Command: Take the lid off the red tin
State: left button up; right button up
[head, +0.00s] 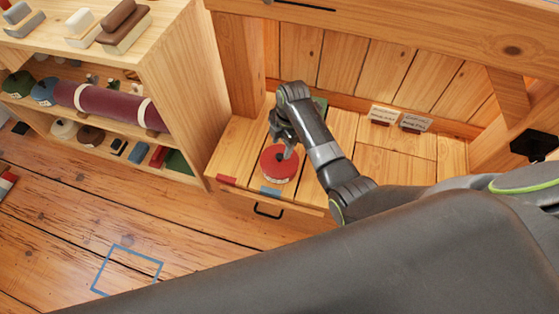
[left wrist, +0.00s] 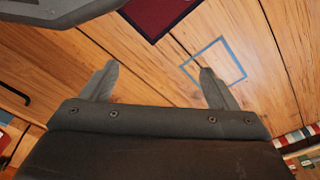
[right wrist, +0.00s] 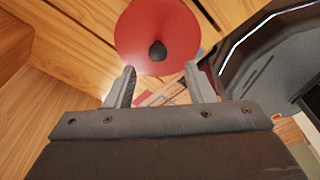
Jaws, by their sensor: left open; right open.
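The red tin (head: 279,167) stands on the low wooden bench top, with its round red lid on it. In the right wrist view the lid (right wrist: 140,30) fills the top middle, with a dark round knob (right wrist: 157,51) at its centre. My right gripper (right wrist: 160,68) is open, its fingertips apart near the lid's lower edge and the knob ahead of them. In the head view the right gripper (head: 286,148) hangs over the tin and hides part of the lid. My left gripper (left wrist: 157,70) is open and empty above the floor.
A wooden shelf (head: 170,55) with rolls and brushes stands left of the bench. Two small label cards (head: 383,115) stand at the bench's back. A blue square outline (head: 127,270) marks clear floor. A dark red mat (left wrist: 155,15) shows in the left wrist view.

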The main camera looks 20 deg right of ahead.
aim_at(280, 156)
jog(key=f+b, duration=0.1)
jog(key=f, duration=0.1)
jog(key=f+b, duration=0.1)
jog(key=f, duration=0.2)
jog(key=shift+w+a, duration=0.1)
jog(key=shift+a, duration=0.1)
jog(key=shift+f, duration=0.15)
pick_arm(q)
jog(key=shift+w+d+r+t, duration=0.2)
jog(key=shift+w+r+t, duration=0.15)
jog(key=shift+r, duration=0.25)
jog(key=shift+w+d+r+t, duration=0.15)
jog(key=shift+w+r+t, duration=0.15)
jog(key=shift+r, duration=0.3)
pick_arm(e)
jog(key=shift+c, duration=0.2)
jog(key=c, duration=1)
